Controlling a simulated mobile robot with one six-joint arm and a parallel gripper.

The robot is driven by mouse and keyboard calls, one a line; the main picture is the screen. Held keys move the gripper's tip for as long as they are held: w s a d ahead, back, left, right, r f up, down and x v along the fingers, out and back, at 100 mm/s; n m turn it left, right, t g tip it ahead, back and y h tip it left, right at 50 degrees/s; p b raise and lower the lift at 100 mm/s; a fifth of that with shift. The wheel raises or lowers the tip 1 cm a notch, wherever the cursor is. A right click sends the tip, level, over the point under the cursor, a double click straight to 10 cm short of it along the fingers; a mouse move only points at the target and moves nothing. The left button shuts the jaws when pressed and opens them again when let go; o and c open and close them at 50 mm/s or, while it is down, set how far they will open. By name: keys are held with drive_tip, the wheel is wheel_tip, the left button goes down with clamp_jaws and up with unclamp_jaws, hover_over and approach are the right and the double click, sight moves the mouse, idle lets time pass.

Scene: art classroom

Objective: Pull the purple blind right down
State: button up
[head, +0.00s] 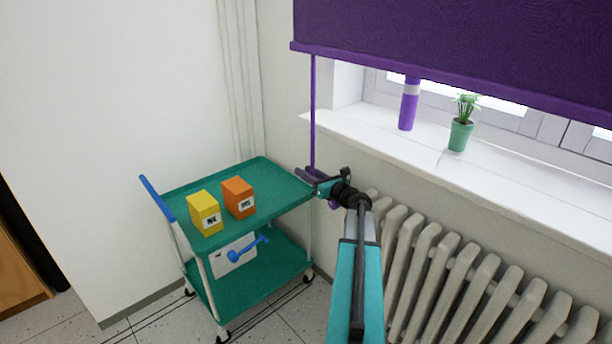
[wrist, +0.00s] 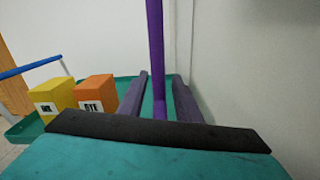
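The purple blind (head: 450,45) hangs part way down the window, its bottom bar above the sill. A purple pull cord (head: 313,110) hangs from the left end of the blind down to my gripper (head: 308,178). In the wrist view the cord (wrist: 156,45) runs down between the two fingers of my gripper (wrist: 160,76). The fingers are apart, with a gap on each side of the cord. A small purple piece shows just below the gripper in the head view; I cannot tell whether it is the cord's end.
A green trolley (head: 280,191) stands left of and below the gripper, carrying a yellow box (head: 204,214) and an orange box (head: 238,198). A radiator (head: 470,285) is at the right, under the sill (head: 400,140). A purple cylinder (head: 409,105) and a potted plant (head: 460,130) stand on the sill.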

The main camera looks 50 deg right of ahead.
sight(312, 170)
drive_tip(key=shift+r, duration=0.5)
wheel_tip(312, 170, up, 2)
drive_tip(key=shift+r, duration=0.1)
drive_tip(key=shift+s+a, duration=0.35)
drive_tip(key=shift+s, duration=0.05)
drive_tip(key=shift+s+a+p, duration=0.3)
drive_tip(key=shift+s+a, duration=1.25)
drive_tip(key=shift+s, duration=0.15)
drive_tip(key=o, duration=0.6)
drive_tip(key=shift+s+a, duration=0.85)
drive_tip(key=shift+s+a+r, duration=0.3)
drive_tip(key=shift+s+a, duration=0.35)
drive_tip(key=c, duration=0.6)
drive_tip(key=s, duration=0.1)
drive_tip(key=s+a+p, duration=0.2)
drive_tip(key=shift+r, duration=0.3)
